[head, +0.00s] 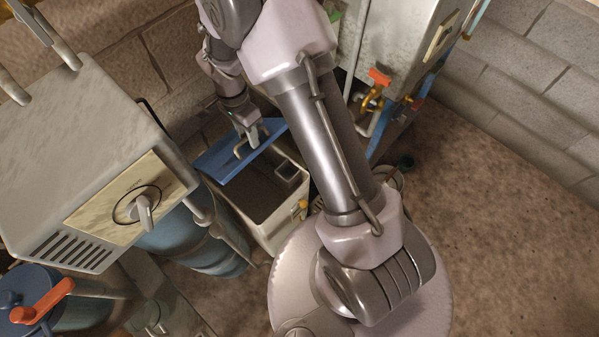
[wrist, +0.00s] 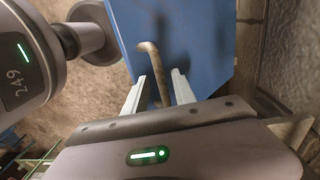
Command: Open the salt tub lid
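The salt tub (head: 268,222) is a pale box standing on the floor, and its dark inside shows from above. Its blue lid (head: 226,163) is raised and tilted at the tub's back left side. The lid handle (head: 238,150) is a pale bent bar. My gripper (head: 253,136) is at this handle. In the wrist view, the two pale fingers of my gripper (wrist: 158,76) stand apart on either side of the handle (wrist: 150,58), with a visible gap. The blue lid (wrist: 205,35) fills the space beyond. The lid's hinge side is hidden.
A grey cabinet with a dial (head: 142,208) and a blue drum (head: 215,255) stand left of the tub. A metal unit with an orange-handled valve (head: 379,77) stands at the back right. The floor (head: 500,200) at right is clear.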

